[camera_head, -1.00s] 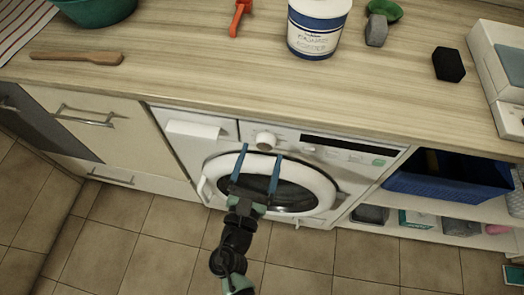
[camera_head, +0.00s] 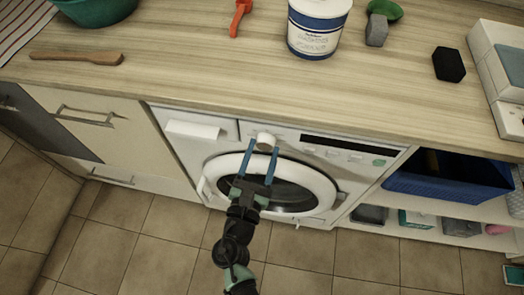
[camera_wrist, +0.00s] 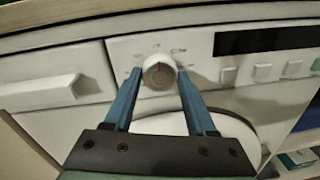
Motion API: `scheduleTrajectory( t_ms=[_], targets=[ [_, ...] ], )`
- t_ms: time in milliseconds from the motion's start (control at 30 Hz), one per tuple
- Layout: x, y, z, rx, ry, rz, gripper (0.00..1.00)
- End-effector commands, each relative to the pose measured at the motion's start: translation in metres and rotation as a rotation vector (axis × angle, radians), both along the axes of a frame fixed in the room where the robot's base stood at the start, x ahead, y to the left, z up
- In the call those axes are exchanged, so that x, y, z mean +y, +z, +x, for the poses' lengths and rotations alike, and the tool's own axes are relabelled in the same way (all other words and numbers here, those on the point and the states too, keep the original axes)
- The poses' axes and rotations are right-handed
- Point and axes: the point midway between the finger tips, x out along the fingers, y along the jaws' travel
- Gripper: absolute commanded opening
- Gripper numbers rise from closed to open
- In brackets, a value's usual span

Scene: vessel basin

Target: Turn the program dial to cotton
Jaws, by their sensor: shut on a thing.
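The program dial (camera_head: 265,141) is a round white knob on the front panel of the white washing machine (camera_head: 222,150).
A dark display (camera_head: 345,146) and several buttons sit right of the dial. The detergent drawer (camera_head: 192,130) is to the left and the round door (camera_head: 320,187) below. The wooden counter (camera_head: 200,85) overhangs the panel.

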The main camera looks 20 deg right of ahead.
Motion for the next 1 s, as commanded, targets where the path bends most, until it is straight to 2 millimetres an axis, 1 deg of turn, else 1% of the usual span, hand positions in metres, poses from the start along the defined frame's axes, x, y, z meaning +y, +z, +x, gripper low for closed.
scheduleTrajectory(
  t_ms=[167,367,1000],
  targets=[
    [0.0000,-0.0005,-0.0004,-0.010,-0.001,0.014,0.01],
    [0.0004,-0.0016,-0.0005,-0.053,0.000,0.079,0.01],
    [-0.0005,-0.0019,-0.0010,-0.335,0.000,0.496,0.01]
  ],
)
